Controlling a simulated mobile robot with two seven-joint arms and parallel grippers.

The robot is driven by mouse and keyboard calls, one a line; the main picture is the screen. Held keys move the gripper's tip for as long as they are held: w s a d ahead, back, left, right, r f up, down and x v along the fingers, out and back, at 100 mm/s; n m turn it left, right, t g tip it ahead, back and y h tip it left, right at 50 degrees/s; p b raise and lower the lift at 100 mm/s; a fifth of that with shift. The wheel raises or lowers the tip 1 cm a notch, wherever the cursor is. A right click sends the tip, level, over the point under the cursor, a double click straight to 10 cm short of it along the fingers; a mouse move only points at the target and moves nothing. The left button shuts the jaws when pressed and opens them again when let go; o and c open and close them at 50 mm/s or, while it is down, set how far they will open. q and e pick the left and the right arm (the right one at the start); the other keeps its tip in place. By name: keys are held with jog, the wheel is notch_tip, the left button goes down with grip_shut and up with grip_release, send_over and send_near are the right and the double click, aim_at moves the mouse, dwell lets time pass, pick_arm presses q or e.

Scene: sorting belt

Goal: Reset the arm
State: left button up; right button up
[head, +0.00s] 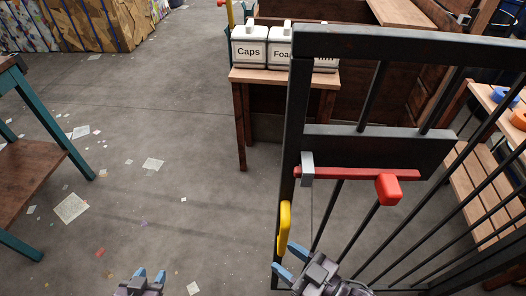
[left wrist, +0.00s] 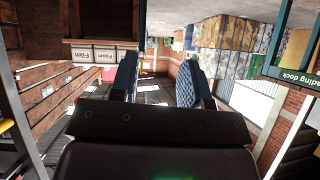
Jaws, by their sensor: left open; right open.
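My left gripper (head: 150,274) is at the bottom edge of the head view, over bare floor. Its two blue fingers stand apart with nothing between them, as the left wrist view (left wrist: 158,75) also shows. My right gripper (head: 287,262) is further right, open, with its blue fingertips close to the lower end of a yellow handle (head: 284,228) on a dark metal gate (head: 297,110). I cannot tell whether they touch it. A red latch bar with a red knob (head: 388,189) runs across the gate.
White bins labelled Caps (head: 248,51) and Foam (head: 279,54) and a third, partly hidden one stand on a wooden table (head: 262,77) behind the gate. A teal-legged table (head: 25,165) is at left. Paper scraps litter the open floor (head: 200,130) between.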

jog(key=w+d+f+m+t+h, duration=0.25)
jog(key=d+f+m+h, duration=0.2)
jog(key=d+h, duration=0.3)
jog(key=s+d+f+m+g+h, duration=0.1)
jog(key=s+d+f+m+h, duration=0.1)
jog(key=d, duration=0.5)
jog(key=s+d+f+m+g+h, duration=0.1)
jog(key=s+d+f+m+h, duration=0.2)
jog(key=d, duration=0.4)
jog(key=shift+d+f+h, duration=0.35)
jog(key=shift+f+h, duration=0.05)
jog(key=shift+h, duration=0.05)
jog(key=shift+w+a, duration=0.1)
jog(key=shift+w, duration=0.05)
jog(key=shift+c, duration=0.5)
